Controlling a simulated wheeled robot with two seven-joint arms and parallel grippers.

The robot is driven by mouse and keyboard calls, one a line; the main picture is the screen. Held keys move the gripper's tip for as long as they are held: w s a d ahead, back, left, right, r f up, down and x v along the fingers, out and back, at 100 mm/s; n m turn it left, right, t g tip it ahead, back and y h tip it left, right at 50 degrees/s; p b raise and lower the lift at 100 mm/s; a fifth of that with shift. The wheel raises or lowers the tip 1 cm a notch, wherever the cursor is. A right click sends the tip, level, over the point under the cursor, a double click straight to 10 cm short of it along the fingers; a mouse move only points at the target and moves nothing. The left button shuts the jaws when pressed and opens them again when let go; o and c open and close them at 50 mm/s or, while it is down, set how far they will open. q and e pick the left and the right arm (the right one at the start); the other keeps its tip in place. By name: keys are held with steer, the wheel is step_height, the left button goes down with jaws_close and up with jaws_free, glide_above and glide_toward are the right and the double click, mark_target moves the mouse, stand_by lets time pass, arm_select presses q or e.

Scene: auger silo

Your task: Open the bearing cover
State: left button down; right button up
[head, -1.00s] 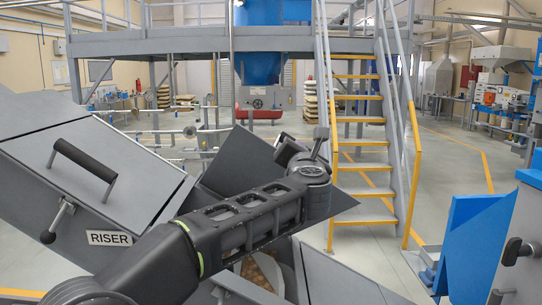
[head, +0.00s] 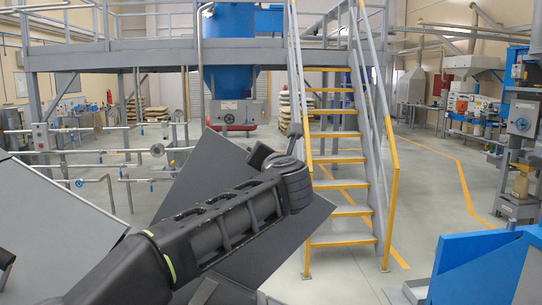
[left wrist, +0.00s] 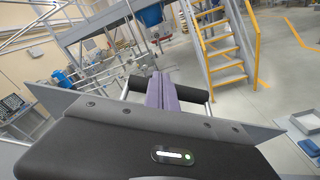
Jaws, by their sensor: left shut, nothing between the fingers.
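I cannot pick out a part marked as the bearing cover. A dark grey tilted plate (head: 285,222) stands behind my left forearm in the head view, and the arm hides part of it. My left arm comes in from the lower left, and its wrist end is in front of the plate's upper part. In the left wrist view my left gripper (left wrist: 160,88) has its purple-grey fingers together and empty. A black bar (left wrist: 138,84) on thin metal posts lies across behind the fingers; whether they touch it is unclear. My right gripper is not in view.
A lighter grey sloping panel (head: 55,235) fills the lower left. A blue housing (head: 480,265) stands at the lower right. Yellow-edged stairs (head: 340,165) lead to a platform behind, with a blue silo (head: 228,70). Open floor lies right of the stairs.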

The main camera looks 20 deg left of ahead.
arm_select(q)
steer(key=shift+a+f, duration=0.2)
steer(key=shift+a, duration=0.1)
steer(key=b+v, duration=0.3)
steer(key=v, duration=0.5)
steer(key=shift+d+r, duration=0.15)
steer(key=shift+d, duration=0.1)
